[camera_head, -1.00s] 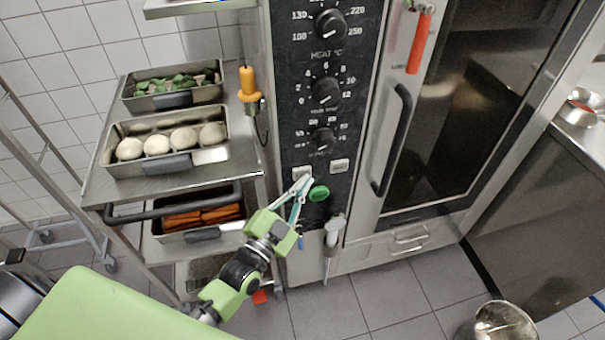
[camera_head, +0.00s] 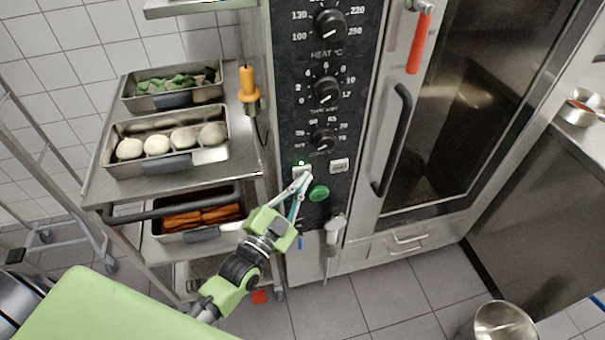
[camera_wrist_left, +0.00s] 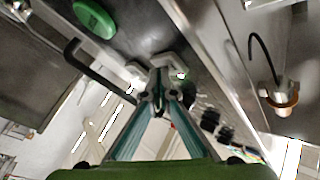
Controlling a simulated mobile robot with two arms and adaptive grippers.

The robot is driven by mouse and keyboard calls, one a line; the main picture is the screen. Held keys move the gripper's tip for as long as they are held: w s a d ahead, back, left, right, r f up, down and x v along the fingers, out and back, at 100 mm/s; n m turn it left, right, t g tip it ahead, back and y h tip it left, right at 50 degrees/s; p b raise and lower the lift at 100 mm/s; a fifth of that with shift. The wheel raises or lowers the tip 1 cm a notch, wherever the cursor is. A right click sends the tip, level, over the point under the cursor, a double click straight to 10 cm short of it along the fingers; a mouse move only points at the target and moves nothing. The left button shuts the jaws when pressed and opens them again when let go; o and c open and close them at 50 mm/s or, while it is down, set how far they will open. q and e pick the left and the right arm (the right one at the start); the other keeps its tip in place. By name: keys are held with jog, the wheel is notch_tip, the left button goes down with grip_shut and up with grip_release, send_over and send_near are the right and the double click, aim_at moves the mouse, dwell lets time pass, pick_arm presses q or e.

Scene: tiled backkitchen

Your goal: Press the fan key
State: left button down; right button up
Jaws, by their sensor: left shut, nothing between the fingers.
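Two small pale keys sit side by side on the oven's black control panel, below the knobs. The left key (camera_head: 298,173) is partly hidden behind my left gripper (camera_head: 305,176); the right key (camera_head: 339,166) is clear. I cannot read which is the fan key. A small green light (camera_head: 301,162) glows just above the left key. My left gripper is shut and empty, its tips at the left key and seemingly touching it. The left wrist view shows the shut fingertips (camera_wrist_left: 157,75) against the key and the glowing light (camera_wrist_left: 182,75). My right gripper is not in view.
A round green button (camera_head: 319,193) sits just below right of the fingertips. A hand shower (camera_head: 333,230) hangs below the panel. The oven door handle (camera_head: 395,140) is to the right. A trolley with food pans (camera_head: 165,155) and an orange-handled probe (camera_head: 248,85) are left.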

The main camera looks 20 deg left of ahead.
pick_arm(q)
jog(key=shift+s, duration=0.1)
jog(key=shift+s+d+p, duration=0.4)
jog(key=shift+s+d, duration=0.1)
jog(key=shift+s, duration=0.1)
jog(key=s+d+p, duration=0.1)
jog(key=s, duration=0.1)
jog(key=s+d, duration=0.1)
jog(key=s, duration=0.1)
jog(key=shift+d+p, duration=0.35)
jog(key=shift+d, duration=0.05)
dwell(0.8)
